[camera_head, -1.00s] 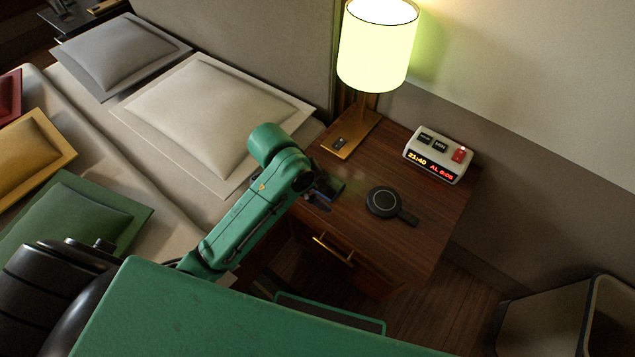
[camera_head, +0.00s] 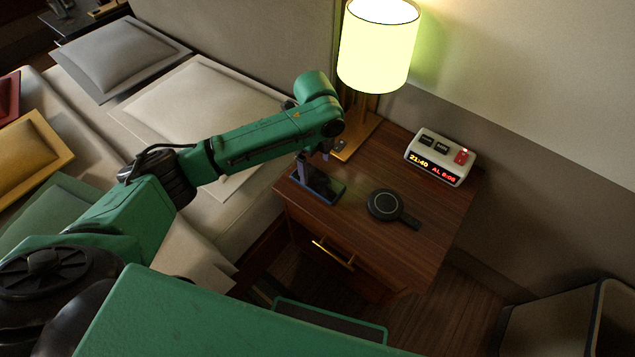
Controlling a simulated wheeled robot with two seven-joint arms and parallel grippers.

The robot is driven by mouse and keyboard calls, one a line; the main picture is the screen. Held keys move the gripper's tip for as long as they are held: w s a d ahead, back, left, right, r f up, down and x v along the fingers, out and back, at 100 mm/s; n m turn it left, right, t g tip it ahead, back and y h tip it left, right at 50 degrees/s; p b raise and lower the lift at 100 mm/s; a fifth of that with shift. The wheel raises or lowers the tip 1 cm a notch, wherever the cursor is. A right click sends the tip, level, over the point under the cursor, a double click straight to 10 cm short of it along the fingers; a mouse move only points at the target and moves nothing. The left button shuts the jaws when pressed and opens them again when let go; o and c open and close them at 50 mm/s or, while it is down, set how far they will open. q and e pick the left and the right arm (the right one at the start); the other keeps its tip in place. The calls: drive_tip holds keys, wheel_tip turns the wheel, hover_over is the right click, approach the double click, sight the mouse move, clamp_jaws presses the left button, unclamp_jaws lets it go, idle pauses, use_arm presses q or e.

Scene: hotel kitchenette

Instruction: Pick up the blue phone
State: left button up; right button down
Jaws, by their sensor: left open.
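The blue phone (camera_head: 325,189) is a dark, flat slab lying on the wooden nightstand (camera_head: 405,258), near its left edge by the bed. My left gripper (camera_head: 307,178) points down at the phone's left part, with its jaws open. The fingers are small and dark here, so I cannot tell whether they touch the phone. The gripper and wrist hide part of the phone's far left side. My right gripper is not in view.
A lit lamp (camera_head: 378,50) and an alarm clock (camera_head: 437,157) stand behind. The bed (camera_head: 225,225) is at the left, a bin (camera_head: 560,330) at the lower right.

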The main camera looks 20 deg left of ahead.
sight(316, 179)
use_arm(q)
wheel_tip(316, 179, down, 6)
drive_tip(key=shift+r+b, duration=0.25)
drive_tip(key=shift+b, duration=0.1)
drive_tip(key=shift+r, duration=0.1)
drive_tip(key=c, duration=1.3)
drive_tip(key=shift+r, duration=0.1)
